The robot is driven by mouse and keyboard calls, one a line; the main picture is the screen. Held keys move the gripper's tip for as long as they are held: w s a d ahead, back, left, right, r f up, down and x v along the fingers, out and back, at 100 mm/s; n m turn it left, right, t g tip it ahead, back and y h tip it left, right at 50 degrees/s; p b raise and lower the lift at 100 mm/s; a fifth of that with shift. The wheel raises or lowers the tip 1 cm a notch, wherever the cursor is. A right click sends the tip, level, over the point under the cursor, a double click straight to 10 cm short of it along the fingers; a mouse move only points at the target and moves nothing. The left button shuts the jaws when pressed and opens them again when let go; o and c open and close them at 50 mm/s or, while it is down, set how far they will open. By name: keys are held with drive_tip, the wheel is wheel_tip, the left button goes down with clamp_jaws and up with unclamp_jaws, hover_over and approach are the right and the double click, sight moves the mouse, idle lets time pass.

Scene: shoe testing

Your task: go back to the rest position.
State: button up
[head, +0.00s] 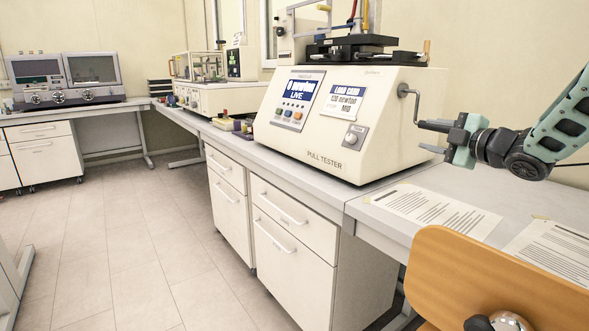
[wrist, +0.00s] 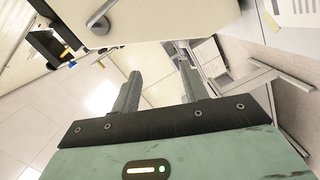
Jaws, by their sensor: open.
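My gripper (head: 428,137) is at the right of the head view, beside the right side of the cream pull tester (head: 345,135). Its jaws are open with nothing between them. The tester's metal crank handle (head: 407,92) hangs just left of the fingertips, and I cannot tell from the head view whether they touch. In the wrist view, my gripper's two fingers (wrist: 160,92) stand apart, and the crank (wrist: 97,17) shows above and left of them, clear of the fingers. The tester's display reads "0 newton LIVE".
Printed sheets (head: 435,211) lie on the grey bench (head: 365,212) below my arm. A wooden chair back (head: 490,275) stands at the front right. Other instruments (head: 215,97) sit further along the bench. The tiled floor (head: 120,240) at left is clear.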

drive_tip(key=s+a+f+m+g+h+p, duration=0.25)
drive_tip(key=s+a+m, duration=0.25)
drive_tip(key=s+a, duration=0.3)
drive_tip(key=s+a+f+m+g+h+p, duration=0.2)
drive_tip(key=s+a+m+g+h+p, duration=0.15)
drive_tip(key=s+a, duration=0.5)
drive_tip(key=s+a+f+m+g+h+p, duration=0.1)
drive_tip(key=s+g, duration=0.3)
drive_tip(key=s, duration=1)
drive_tip(key=s+a+f+m+g+p, duration=0.1)
drive_tip(key=s+g, duration=0.4)
drive_tip(key=s, duration=0.9)
drive_tip(key=shift+f+m+h+p, duration=0.45)
drive_tip(key=shift+f+m, duration=0.3)
drive_tip(key=shift+f, duration=0.2)
drive_tip(key=shift+c, duration=0.4)
